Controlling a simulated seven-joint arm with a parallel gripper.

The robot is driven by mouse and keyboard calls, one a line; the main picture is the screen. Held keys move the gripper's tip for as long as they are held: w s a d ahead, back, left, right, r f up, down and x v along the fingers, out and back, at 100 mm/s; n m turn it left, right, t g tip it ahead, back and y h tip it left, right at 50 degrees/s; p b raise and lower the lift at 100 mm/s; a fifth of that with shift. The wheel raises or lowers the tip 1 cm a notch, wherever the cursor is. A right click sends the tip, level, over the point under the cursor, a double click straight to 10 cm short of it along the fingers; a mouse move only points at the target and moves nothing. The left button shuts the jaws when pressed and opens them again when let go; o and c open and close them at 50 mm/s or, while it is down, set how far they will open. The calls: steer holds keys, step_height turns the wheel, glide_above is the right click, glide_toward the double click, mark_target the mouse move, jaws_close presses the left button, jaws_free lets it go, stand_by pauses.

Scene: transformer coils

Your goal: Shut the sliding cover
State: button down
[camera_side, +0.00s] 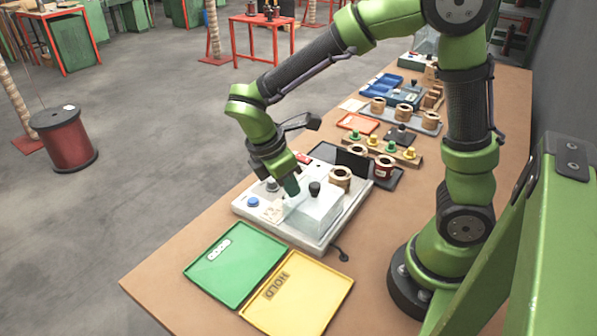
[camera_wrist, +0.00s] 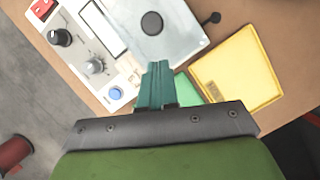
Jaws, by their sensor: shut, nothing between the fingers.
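The sliding cover (camera_side: 318,211) is a clear box-like cover with a black knob (camera_side: 315,188), on the light grey test unit (camera_side: 246,208). In the wrist view the cover (camera_wrist: 182,38) fills the top middle, with its round black knob (camera_wrist: 152,23) seen from above. My gripper (camera_side: 293,190) has green fingers and is shut and empty. It is at the left side of the cover in the side view. In the wrist view my fingertips (camera_wrist: 158,66) are at the cover's near edge; whether they touch it I cannot tell.
The unit has a blue button (camera_side: 253,202), dials and a red switch (camera_wrist: 41,8). A green tray (camera_side: 222,278) and a yellow HOLD tray (camera_side: 318,302) lie in front.

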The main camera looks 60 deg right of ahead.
steer(key=shift+s+d, duration=0.3)
steer(key=shift+d, duration=0.25)
steer(key=shift+s+d, duration=0.25)
steer(key=shift+d, duration=0.3)
steer(key=d, duration=1.3)
steer(key=shift+d+f, duration=0.1)
steer(key=shift+d, duration=0.3)
steer(key=shift+a, duration=0.1)
